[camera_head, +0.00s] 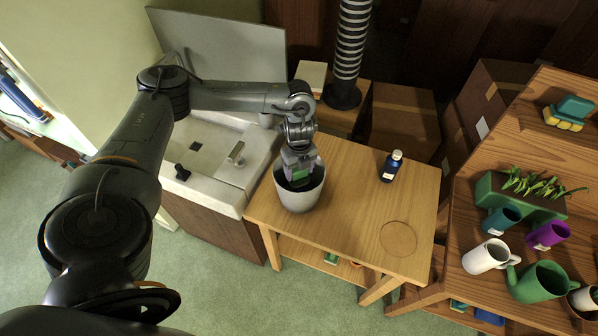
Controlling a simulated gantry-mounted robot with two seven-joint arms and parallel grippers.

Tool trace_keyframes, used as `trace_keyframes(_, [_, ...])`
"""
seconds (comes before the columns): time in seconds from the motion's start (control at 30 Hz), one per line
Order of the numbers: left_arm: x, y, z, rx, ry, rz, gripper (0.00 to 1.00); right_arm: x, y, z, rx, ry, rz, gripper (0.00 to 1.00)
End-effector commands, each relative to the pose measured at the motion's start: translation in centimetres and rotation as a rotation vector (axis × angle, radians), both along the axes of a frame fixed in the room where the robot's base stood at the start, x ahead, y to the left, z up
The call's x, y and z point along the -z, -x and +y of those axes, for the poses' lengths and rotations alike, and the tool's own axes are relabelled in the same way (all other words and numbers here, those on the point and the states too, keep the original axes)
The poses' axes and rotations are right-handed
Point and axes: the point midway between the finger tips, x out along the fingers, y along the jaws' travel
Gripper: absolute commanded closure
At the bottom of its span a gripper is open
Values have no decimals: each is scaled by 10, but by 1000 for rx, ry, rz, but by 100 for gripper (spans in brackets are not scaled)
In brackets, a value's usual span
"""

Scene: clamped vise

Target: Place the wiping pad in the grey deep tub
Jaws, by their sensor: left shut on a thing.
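The grey deep tub (299,198) stands upright on the wooden table, near its left edge beside the sink. My left gripper (299,174) points down at the tub's mouth and is shut on a green wiping pad (299,173). The pad is at the tub's opening, around rim height; its lower part and the fingertips are hard to make out. The inside of the tub is dark and mostly hidden. My right gripper is not in view.
The sink (215,150) adjoins the table's left. Wooden shelves at right hold mugs, a green planter (515,200) and a watering can (540,282).

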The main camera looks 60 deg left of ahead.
Motion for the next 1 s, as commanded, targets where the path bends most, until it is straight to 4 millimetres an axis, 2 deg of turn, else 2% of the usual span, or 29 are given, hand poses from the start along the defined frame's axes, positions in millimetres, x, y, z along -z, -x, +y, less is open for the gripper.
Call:
trace_keyframes(0.2, [16, 0, 0, 0, -1, -1, 72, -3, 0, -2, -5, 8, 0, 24])
trace_keyframes(0.67, [22, 0, 0, 0, 0, 0, 72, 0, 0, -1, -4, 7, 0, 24])
trace_keyframes(0.7, [23, 0, 0, 0, 0, 0, 33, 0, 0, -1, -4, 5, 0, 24])
trace_keyframes(0.87, [22, 0, 0, 0, 0, -1, 9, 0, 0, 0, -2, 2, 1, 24])
trace_keyframes(1.0, [22, 0, 0, 0, 0, -1, 9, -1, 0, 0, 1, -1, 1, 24])
